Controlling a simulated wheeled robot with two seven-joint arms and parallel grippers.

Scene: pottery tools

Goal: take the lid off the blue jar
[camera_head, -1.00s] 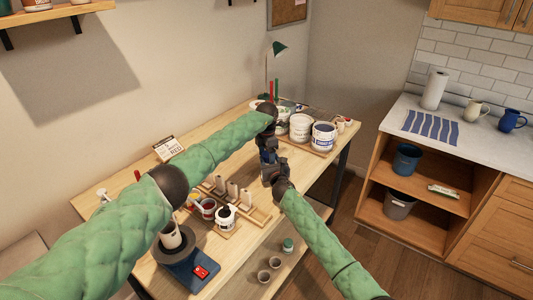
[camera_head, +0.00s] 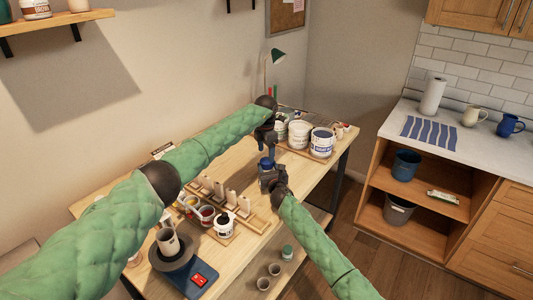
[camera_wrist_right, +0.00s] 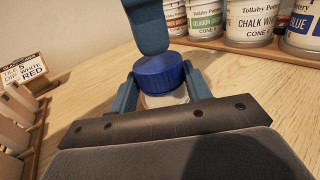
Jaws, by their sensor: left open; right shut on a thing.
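The jar (camera_wrist_right: 168,99) is pale below its ridged blue lid (camera_wrist_right: 162,74), which sits on top. My right gripper (camera_wrist_right: 160,92) is around the jar body below the lid, one blue finger on each side, and shut on it. In the head view the lid (camera_head: 266,162) shows as a small dark blue spot over my right gripper (camera_head: 270,178). My left gripper (camera_head: 268,143) is open and empty above the lid, pointing down. One of its fingers hangs over the lid in the right wrist view (camera_wrist_right: 150,28); I cannot tell whether it touches.
Large labelled glaze tubs (camera_head: 321,141) stand on a wooden tray behind and right of the jar. A rack with upright pale pieces (camera_head: 230,199) and small pots lies at the front left. A scale (camera_head: 187,278) is near the front edge. Bare tabletop lies left of the jar.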

